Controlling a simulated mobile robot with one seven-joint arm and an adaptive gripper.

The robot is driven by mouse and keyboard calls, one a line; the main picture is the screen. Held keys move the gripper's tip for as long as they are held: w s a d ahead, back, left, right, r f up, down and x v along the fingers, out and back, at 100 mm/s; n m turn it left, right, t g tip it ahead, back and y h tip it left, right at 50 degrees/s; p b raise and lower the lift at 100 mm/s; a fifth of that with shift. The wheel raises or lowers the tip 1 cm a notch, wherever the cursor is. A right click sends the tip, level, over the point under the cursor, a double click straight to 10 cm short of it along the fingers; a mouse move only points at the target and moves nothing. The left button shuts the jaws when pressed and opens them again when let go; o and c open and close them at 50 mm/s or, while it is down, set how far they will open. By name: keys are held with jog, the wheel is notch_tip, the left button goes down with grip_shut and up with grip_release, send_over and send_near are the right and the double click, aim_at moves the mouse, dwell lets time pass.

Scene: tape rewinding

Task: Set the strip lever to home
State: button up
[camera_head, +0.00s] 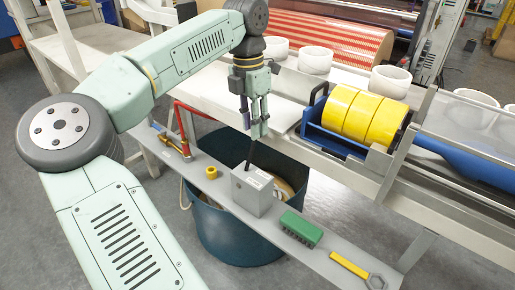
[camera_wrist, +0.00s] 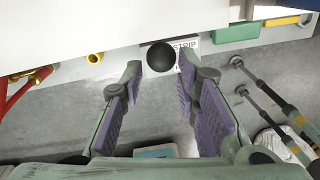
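The strip lever (camera_head: 249,158) is a thin black rod rising from a grey box (camera_head: 253,192) on the narrow front shelf. In the head view it leans slightly, and its top is hidden at my fingertips. In the wrist view its round black knob (camera_wrist: 161,56) is seen end-on, beside a white label reading "STRIP" (camera_wrist: 187,45). My gripper (camera_head: 257,134) points down above the box. In the wrist view its two purple-padded fingers are spread, with the knob at the gap between the tips. Clear space shows on both sides, and I see no grip on the knob.
On the shelf (camera_head: 331,268) are a yellow ring (camera_head: 211,172), a green block (camera_head: 301,229) and a yellow-handled wrench (camera_head: 350,265). A red pipe (camera_head: 182,132) stands left. A dark blue bin (camera_head: 222,228) is below. Yellow tape rolls (camera_head: 365,115) sit behind right.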

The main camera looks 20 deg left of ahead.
aim_at(252, 149)
notch_tip(252, 149, down, 9)
jog(key=shift+s+d, duration=0.2)
jog(key=shift+d, duration=0.2)
jog(key=shift+r, duration=0.15)
jog(key=shift+c, duration=0.4)
grip_shut()
